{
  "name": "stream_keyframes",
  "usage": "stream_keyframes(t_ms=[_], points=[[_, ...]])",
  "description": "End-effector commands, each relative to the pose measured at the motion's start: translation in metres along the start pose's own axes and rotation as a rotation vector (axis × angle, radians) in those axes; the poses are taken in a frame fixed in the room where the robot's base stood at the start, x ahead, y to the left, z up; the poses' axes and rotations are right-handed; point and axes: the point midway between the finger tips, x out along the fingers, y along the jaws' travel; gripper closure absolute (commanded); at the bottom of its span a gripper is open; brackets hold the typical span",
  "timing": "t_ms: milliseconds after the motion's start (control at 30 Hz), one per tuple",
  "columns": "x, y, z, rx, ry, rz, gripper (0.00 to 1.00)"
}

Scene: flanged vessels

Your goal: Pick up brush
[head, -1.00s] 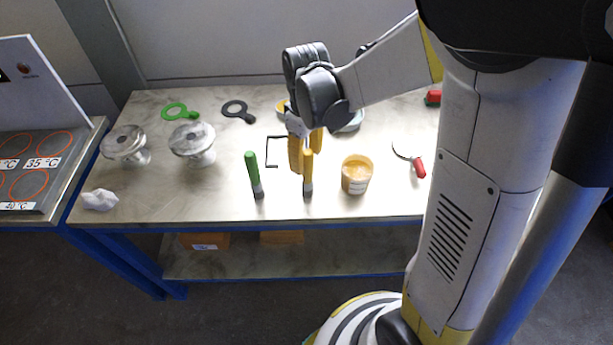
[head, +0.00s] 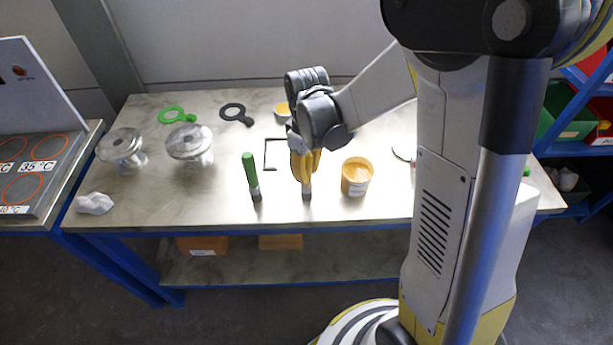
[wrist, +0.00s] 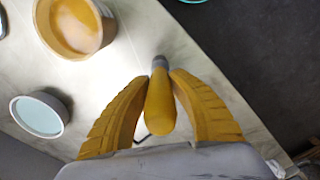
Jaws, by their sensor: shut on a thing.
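A brush with a yellow handle stands roughly upright at the front middle of the bench. Its grey lower end (head: 307,193) shows below my fingers in the head view. In the wrist view its yellow handle (wrist: 160,104) points up between my two yellow fingers. My gripper (head: 304,168) is shut on this handle, with a fingertip on each side near the grey collar (wrist: 160,63). The fingers hide most of the handle in the head view. A second brush, with a green handle (head: 250,170), stands apart to the left.
An open jar of yellow contents (head: 356,178) stands close on the right. A black bent frame (head: 268,155) lies behind. Two flanged vessels (head: 122,146) (head: 190,146), a white crumpled lump (head: 95,203) and ring-shaped tools (head: 176,115) are further left. The bench's front edge is near.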

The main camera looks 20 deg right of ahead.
Motion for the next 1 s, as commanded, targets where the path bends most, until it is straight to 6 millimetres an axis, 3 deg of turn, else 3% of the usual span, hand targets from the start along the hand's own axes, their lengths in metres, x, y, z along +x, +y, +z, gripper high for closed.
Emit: stream_keyframes(t_ms=[367,600,1000], points=[[-0.008,0.000,0.001,0.000,-0.001,0.000,1.00],[-0.047,0.000,0.001,0.000,-0.001,0.000,1.00],[-0.095,0.060,0.064,0.005,-0.001,0.000,1.00]])
